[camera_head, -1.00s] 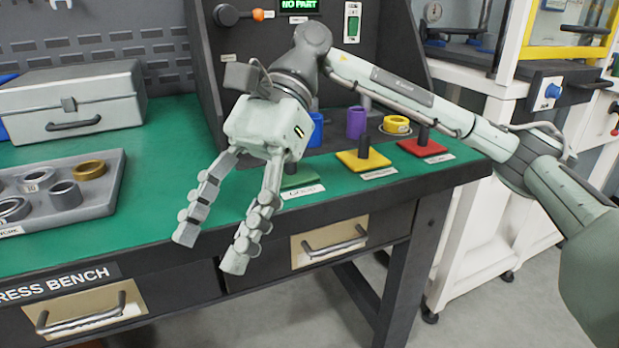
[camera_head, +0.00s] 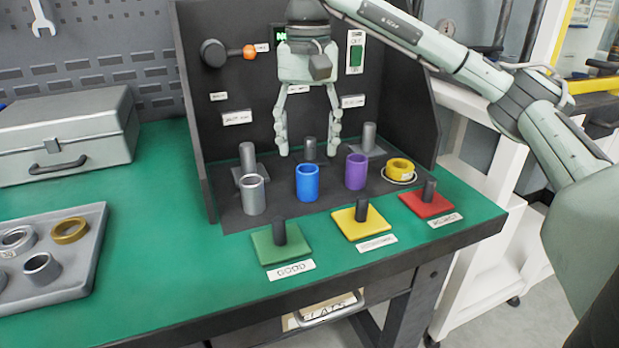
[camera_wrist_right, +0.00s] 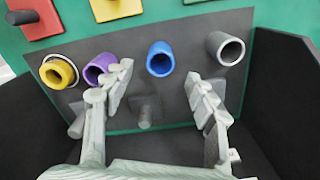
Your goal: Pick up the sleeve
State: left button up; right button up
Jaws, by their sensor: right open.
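Several sleeves stand in a row on the dark base of the test station: a grey sleeve (camera_head: 252,195), a blue sleeve (camera_head: 307,183) and a purple sleeve (camera_head: 356,172). In the right wrist view, the blue sleeve (camera_wrist_right: 160,59), purple sleeve (camera_wrist_right: 99,68) and grey sleeve (camera_wrist_right: 225,48) show their open tops. My right gripper (camera_head: 309,153) is open and empty, pointing down behind the row, above and slightly behind the blue sleeve. In the wrist view its fingers (camera_wrist_right: 166,95) are spread, with the blue sleeve beyond the gap. My left gripper is out of view.
A yellow ring (camera_head: 400,168) sits on a white dish at the row's right. Green (camera_head: 273,250), yellow (camera_head: 350,232) and red (camera_head: 420,207) pads with dark posts stand in front. A grey parts tray (camera_head: 88,240) lies left.

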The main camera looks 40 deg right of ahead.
aim_at(307, 177)
notch_tip(307, 177, down, 8)
jog(key=shift+s+a+r, duration=0.15)
jog(key=shift+r, duration=0.1)
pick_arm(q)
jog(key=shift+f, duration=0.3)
pick_arm(e)
jog(key=shift+r, duration=0.1)
grip_shut()
